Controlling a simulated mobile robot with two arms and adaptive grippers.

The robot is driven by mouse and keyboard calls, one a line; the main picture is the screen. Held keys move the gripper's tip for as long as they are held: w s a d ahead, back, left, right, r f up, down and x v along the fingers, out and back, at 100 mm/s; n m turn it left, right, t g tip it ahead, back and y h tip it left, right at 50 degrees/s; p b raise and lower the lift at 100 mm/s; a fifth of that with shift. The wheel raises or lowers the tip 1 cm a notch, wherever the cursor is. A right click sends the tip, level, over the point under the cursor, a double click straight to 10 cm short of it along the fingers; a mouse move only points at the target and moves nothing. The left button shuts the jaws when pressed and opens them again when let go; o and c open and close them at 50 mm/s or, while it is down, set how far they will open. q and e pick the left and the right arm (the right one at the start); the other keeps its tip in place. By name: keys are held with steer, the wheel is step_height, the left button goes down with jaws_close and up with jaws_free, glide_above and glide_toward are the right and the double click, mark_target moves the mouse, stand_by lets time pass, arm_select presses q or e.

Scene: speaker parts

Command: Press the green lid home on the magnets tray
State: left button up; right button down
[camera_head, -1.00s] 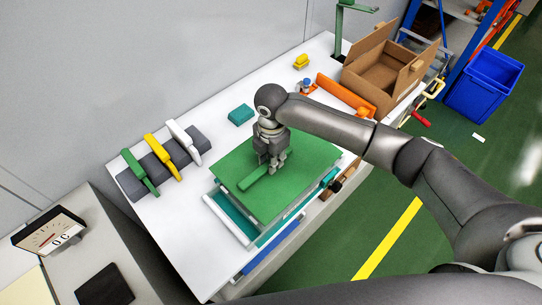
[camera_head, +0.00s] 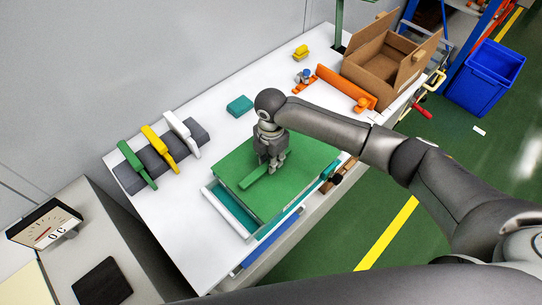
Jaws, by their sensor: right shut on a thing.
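The green lid (camera_head: 300,158) is a flat square plate with a raised bar handle (camera_head: 258,186) on top. My right gripper (camera_head: 270,168) is shut on the handle, above the middle of the lid. Below the lid is the magnets tray (camera_head: 231,214), with a white rim and teal inside. Its left edge and a teal strip on the front right side show past the lid; the lid covers the rest. I cannot tell whether the lid is fully seated. My left gripper is not in view.
A dark rack (camera_head: 160,161) with green, yellow and white handled tools stands left on the white table (camera_head: 180,220). A teal block (camera_head: 240,105), orange holder (camera_head: 346,88) and open cardboard box (camera_head: 390,60) are behind. A blue bin (camera_head: 485,80) stands on the floor right.

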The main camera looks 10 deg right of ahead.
steer(key=shift+p, duration=0.6)
stand_by(1.0)
steer(key=shift+f+b, duration=0.3)
steer(key=shift+f, duration=0.35)
steer(key=c, duration=1.2)
jaws_free()
steer(key=shift+o, duration=0.2)
step_height(320, 180, up, 12)
steer(key=shift+s+f, duration=0.1)
